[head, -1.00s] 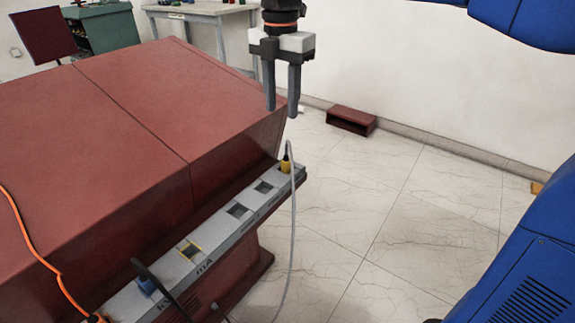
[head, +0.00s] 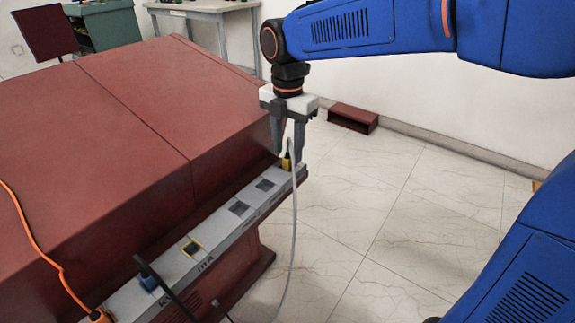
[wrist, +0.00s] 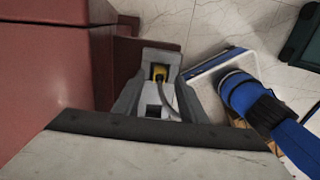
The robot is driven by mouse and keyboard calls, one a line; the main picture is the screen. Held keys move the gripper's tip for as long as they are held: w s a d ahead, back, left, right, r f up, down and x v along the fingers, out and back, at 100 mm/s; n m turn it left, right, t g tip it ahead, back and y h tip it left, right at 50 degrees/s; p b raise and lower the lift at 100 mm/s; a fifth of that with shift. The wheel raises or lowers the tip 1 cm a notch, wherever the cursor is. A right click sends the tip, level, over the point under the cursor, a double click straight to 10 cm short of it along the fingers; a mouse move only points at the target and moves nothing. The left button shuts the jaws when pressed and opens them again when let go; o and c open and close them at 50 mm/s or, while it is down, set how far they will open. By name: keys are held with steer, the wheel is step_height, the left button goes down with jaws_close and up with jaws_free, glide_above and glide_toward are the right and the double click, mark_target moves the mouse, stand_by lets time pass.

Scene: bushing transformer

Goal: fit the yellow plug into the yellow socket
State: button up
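The yellow plug (head: 286,162) stands upright at the far end of the grey socket strip (head: 222,225), with a grey cable (head: 295,215) looping from its top toward the floor. The yellow-outlined socket (head: 191,247) is nearer on the same strip and empty. My gripper (head: 288,156) points down just above the plug, its fingers apart and empty. In the wrist view the plug (wrist: 159,74) and its cable show between the two fingers (wrist: 157,98). Whether a finger touches the cable is unclear.
Two dark square sockets (head: 238,208) (head: 265,185) lie between the plug and the yellow socket. A blue plug (head: 148,281) with a black cable and an orange plug (head: 101,315) sit at the near end. The red cabinet (head: 110,130) rises beside the strip; open floor (head: 400,240) lies right.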

steer(key=shift+f, duration=0.9)
jaws_close()
steer(key=shift+a+r, duration=0.1)
